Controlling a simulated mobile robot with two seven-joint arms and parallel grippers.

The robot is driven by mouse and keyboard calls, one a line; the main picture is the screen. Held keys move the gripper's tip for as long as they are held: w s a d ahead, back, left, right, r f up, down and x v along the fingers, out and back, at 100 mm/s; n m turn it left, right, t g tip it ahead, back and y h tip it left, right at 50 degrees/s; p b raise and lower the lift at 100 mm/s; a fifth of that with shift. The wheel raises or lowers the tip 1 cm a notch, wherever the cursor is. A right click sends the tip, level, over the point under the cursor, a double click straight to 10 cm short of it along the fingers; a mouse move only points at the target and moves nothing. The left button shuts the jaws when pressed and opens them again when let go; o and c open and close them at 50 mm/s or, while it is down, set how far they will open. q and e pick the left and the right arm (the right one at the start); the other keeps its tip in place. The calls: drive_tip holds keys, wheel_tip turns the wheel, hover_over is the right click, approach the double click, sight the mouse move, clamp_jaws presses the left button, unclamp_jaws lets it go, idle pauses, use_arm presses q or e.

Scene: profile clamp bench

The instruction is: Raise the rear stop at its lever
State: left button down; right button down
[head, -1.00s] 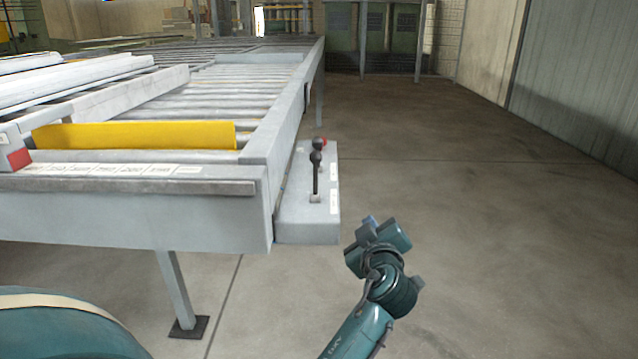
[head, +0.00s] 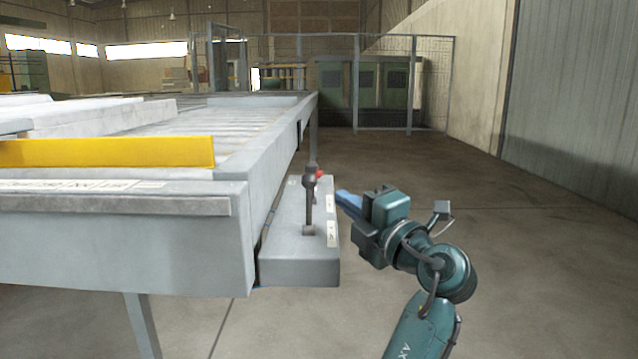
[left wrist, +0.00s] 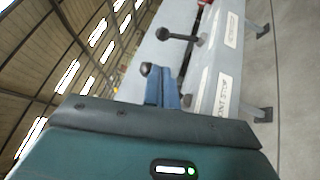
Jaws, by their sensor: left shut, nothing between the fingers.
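A grey lever box (head: 300,262) sits along the right side of the roller bench. A near lever with a black knob (head: 309,190) stands upright on it, with a red knob (head: 320,174) close behind. In the left wrist view another lever with a black knob (left wrist: 164,34) stands between the near knob (left wrist: 146,69) and the red knob (left wrist: 203,3). One label ends in "NT STOP"; the farther label is not clearly readable. My left gripper (head: 345,198) is shut and empty, right of the levers. Its blue fingers hide the near lever's shaft in the wrist view. My right gripper is not in view.
A yellow plate (head: 110,152) stands across the rollers near the bench's front end, and pale profiles (head: 90,115) lie behind it. Open concrete floor (head: 540,270) lies to the right. Mesh fencing and green cabinets (head: 335,85) stand far back.

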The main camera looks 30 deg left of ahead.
use_arm(q)
drive_tip(key=x, duration=0.8)
drive_tip(key=shift+w+a+r+p, duration=0.1)
drive_tip(key=shift+w+a+p, duration=0.05)
drive_tip(key=shift+a+p, duration=0.2)
drive_tip(key=shift+w+a, duration=0.25)
drive_tip(key=shift+a, duration=0.35)
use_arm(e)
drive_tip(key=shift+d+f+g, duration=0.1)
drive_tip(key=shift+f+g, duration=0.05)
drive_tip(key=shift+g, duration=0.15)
use_arm(q)
drive_tip(key=shift+r, duration=0.1)
